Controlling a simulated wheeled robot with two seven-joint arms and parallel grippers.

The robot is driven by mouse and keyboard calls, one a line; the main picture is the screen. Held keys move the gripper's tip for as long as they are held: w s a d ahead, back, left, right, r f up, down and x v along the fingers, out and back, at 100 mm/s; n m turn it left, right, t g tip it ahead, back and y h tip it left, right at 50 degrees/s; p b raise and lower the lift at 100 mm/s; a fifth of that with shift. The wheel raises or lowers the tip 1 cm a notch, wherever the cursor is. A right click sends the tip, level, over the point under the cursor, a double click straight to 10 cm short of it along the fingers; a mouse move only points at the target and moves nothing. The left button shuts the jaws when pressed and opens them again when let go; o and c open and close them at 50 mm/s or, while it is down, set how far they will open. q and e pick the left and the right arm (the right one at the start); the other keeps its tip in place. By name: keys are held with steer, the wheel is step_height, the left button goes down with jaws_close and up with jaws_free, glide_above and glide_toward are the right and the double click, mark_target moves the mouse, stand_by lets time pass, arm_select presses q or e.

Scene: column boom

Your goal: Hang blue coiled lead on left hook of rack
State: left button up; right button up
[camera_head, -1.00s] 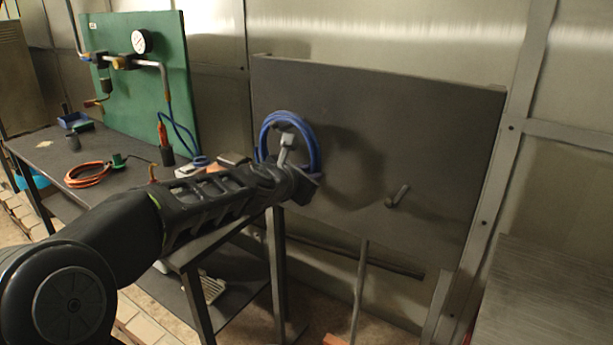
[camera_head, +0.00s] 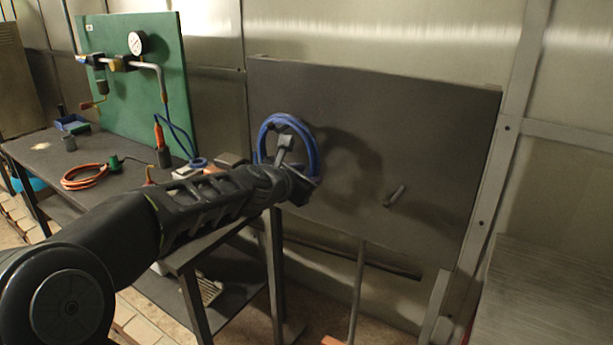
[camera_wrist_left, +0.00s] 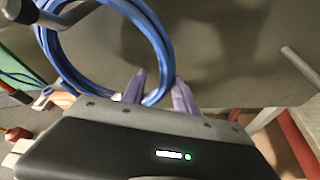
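The blue coiled lead (camera_head: 316,150) is a ring in front of the dark rack panel (camera_head: 350,100), at its left side. The left hook (camera_head: 284,147) shows inside the ring, and the coil appears to go around it. In the left wrist view, the coil (camera_wrist_left: 150,32) fills the upper left with the hook rod (camera_wrist_left: 72,18) across it. My left gripper (camera_head: 300,183) is at the coil's lower right. Its two fingers (camera_wrist_left: 160,88) stand apart, with the coil's lower edge between them and space around it. Whether a finger touches it is unclear. My right gripper is out of view.
The right hook (camera_head: 395,196) is bare. On the left, a dark bench (camera_head: 110,185) holds an orange coiled lead (camera_head: 84,176) and small items before a green board (camera_head: 120,90) with a gauge. A metal surface (camera_head: 550,290) stands at lower right. Panel space between the hooks is clear.

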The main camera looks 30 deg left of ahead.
arm_select(q)
steer(key=shift+o, duration=0.6)
steer(key=shift+f, duration=0.1)
steer(key=p+v, duration=0.2)
steer(key=v, duration=0.5)
steer(key=shift+s, duration=0.4)
steer(key=shift+d, duration=0.1)
